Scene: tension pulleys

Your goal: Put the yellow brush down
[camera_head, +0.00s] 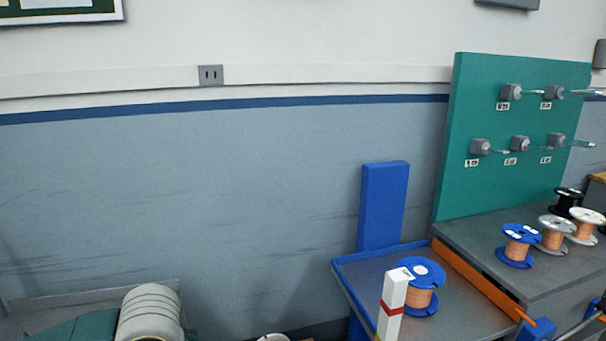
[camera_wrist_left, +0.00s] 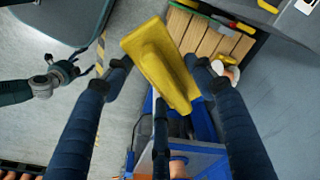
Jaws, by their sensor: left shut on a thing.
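The yellow brush (camera_wrist_left: 160,62) is in the middle of the left wrist view, seen close up, with its broad end up and its narrower end down. My left gripper (camera_wrist_left: 157,68) has its two dark fingers on either side of it and is shut on it. The brush is held above a blue structure (camera_wrist_left: 204,125) seen below it. Its bristles cannot be made out. Neither gripper nor the brush shows in the head view, and my right gripper is in no view.
A slatted wooden surface (camera_wrist_left: 206,40) with colored handles lies beyond the brush. In the head view, a blue-rimmed tray (camera_head: 365,277) carries a copper spool (camera_head: 421,299). A white post with a red band (camera_head: 391,306) stands in front. More spools (camera_head: 519,246) stand on the grey bench at right.

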